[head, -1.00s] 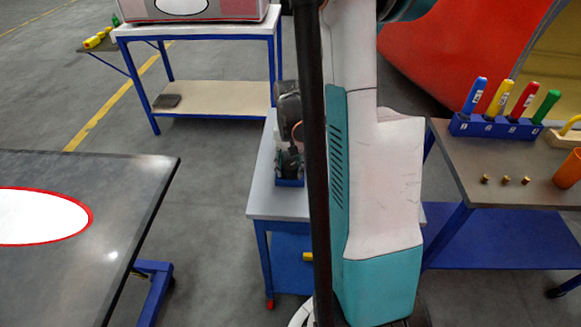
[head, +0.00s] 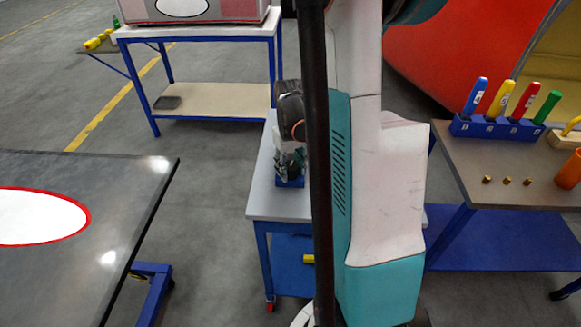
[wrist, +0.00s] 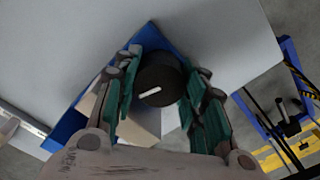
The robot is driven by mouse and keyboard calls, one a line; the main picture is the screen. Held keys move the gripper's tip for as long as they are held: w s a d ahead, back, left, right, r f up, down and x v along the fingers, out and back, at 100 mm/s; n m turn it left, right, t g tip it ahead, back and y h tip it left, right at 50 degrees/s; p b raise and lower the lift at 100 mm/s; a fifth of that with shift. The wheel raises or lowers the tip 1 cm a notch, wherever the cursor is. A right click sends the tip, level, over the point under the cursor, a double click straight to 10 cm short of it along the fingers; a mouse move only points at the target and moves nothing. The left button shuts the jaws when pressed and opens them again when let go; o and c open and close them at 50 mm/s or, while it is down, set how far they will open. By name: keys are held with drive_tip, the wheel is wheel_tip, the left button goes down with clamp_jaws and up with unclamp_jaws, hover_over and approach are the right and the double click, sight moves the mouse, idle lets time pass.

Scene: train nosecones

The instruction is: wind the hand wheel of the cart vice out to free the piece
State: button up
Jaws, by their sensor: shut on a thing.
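The hand wheel (wrist: 165,92) is a dark round knob with a white mark on its face, in the middle of the wrist view. My gripper (wrist: 160,98) is shut on it, with a green-padded finger on either side. The blue vice (wrist: 68,128) lies behind the wheel, and a beige block (wrist: 140,118), perhaps the piece, shows partly beside it. How tightly the block is held cannot be seen. In the head view, the vice (head: 289,183) stands on the pale cart top, and my gripper (head: 290,160) comes down over it, partly hidden by a dark post.
The cart top (head: 275,207) is otherwise mostly bare. A bench (head: 470,180) at right holds coloured-handled tools in a blue rack (head: 490,126) and small brass parts. A dark table (head: 120,210) stands at left, with open floor between it and the cart.

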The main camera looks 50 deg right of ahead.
drive_tip(key=shift+w, duration=0.15)
idle(0.3)
drive_tip(key=o, duration=1.1)
drive_tip(key=shift+w, duration=0.1)
